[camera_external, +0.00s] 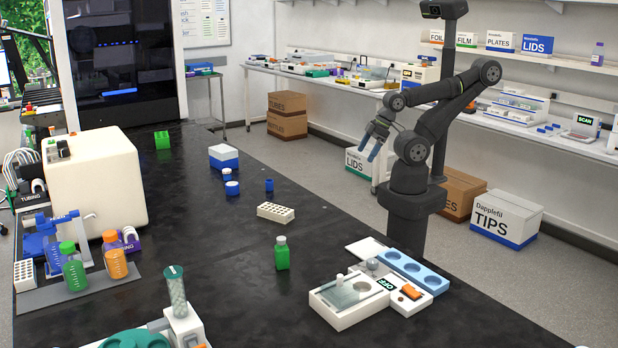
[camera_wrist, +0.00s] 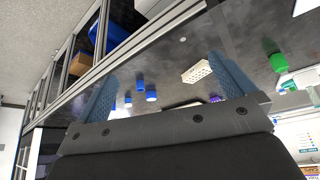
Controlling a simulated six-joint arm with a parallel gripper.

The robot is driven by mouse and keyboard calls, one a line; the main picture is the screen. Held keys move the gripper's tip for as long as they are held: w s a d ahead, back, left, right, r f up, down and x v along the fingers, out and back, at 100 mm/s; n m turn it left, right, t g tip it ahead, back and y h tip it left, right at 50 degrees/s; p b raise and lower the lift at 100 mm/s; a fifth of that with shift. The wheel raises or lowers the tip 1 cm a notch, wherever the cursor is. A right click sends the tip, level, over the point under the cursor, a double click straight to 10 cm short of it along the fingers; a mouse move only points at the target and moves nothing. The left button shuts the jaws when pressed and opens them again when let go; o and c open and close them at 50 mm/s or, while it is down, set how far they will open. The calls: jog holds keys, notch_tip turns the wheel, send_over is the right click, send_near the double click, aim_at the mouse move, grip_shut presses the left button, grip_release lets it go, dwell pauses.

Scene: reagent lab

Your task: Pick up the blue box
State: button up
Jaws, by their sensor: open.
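The blue box (camera_external: 224,157) has a white upper part and a blue lower part. The fingers also frame the wrist view, where my gripper (camera_wrist: 163,68) hides part of the bench.
A white rack (camera_external: 276,212), a green bottle (camera_external: 282,253) and a white scale (camera_external: 345,303) stand nearer. A green block (camera_external: 162,140) lies farther back. A large cream machine (camera_external: 95,180) stands left.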

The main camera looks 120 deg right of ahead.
jog(key=shift+r, duration=0.1)
jog(key=w+d+r+m+g, duration=0.1)
jog(key=w+d+r+m, duration=0.2)
jog(key=w+d+r, duration=0.85)
jog(key=w+d+r+m+g+h, duration=0.1)
jog(key=w+d+r+m+h, duration=0.15)
jog(key=w+d, duration=0.85)
jog(key=m+g, duration=0.2)
jog(key=m, duration=0.4)
send_over(226, 155)
jog(key=s+a, duration=0.2)
jog(key=s, duration=0.1)
notch_tip(226, 155, down, 12)
jog(key=f, duration=0.1)
jog(key=x, duration=1.7)
jog(key=shift+s+d, duration=0.25)
jog(key=shift+d, duration=0.1)
